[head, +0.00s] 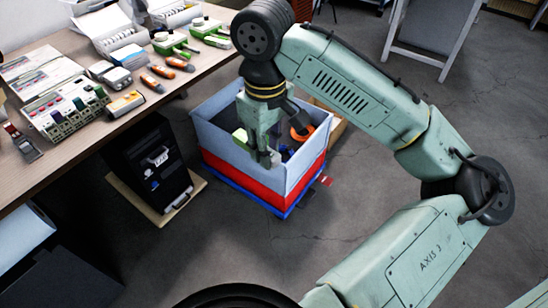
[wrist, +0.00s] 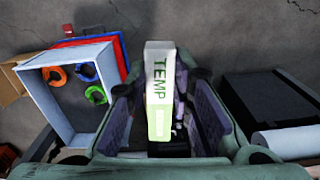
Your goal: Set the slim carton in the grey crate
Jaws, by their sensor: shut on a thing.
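The slim carton (wrist: 160,92) is white and pale green with "TEMP" printed on it. In the wrist view it stands between the fingers of my gripper, which is shut on it. In the head view my gripper (head: 264,155) points down in front of the grey crate's interior. A pale green patch beside it there may be the carton, mostly hidden by the fingers. The pale grey crate (head: 217,141) sits on top of a red crate. In the wrist view the grey crate (wrist: 70,53) is left of the carton and holds orange, blue and green rings.
The red crate (head: 237,177) stands on a blue base on the floor. A workbench (head: 60,150) with tools and boxes is at the left. A black cabinet (head: 150,170) stands below it. A folding chair (head: 425,40) is at the back. Grey floor is clear at the right.

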